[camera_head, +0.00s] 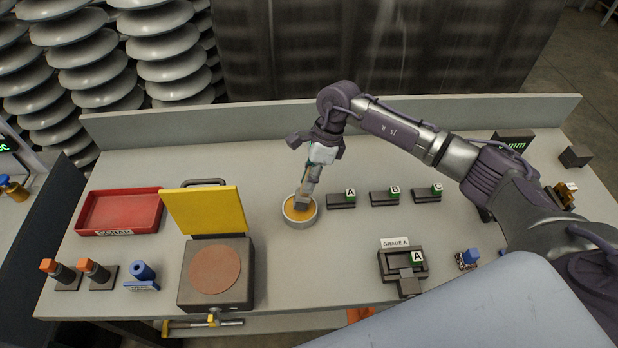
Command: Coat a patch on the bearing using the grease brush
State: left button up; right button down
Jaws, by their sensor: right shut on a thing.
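My right gripper (306,190) points down over a round metal pot (287,218) with yellow-orange grease inside. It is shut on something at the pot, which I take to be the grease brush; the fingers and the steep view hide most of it. The tip is inside the pot's rim, and I cannot tell how deep. I cannot make out for certain which thing is the bearing. A small blue-topped piece (467,258) stands at the right, near my right arm. My left gripper is not in view.
A dark block with a round brown pad (215,270) and raised yellow lid (205,210) stands left of the pot. A red scrap tray (118,211) lies farther left. Dark holders (341,201) marked A, B and C line up right of the pot. A Grade A fixture (402,264) is nearer.

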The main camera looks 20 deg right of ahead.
jog(key=shift+s+f+b, duration=0.1)
jog(key=shift+b, duration=0.2)
dwell(1.2)
jog(key=shift+r+p, duration=1.4)
jog(key=shift+r, duration=2.2)
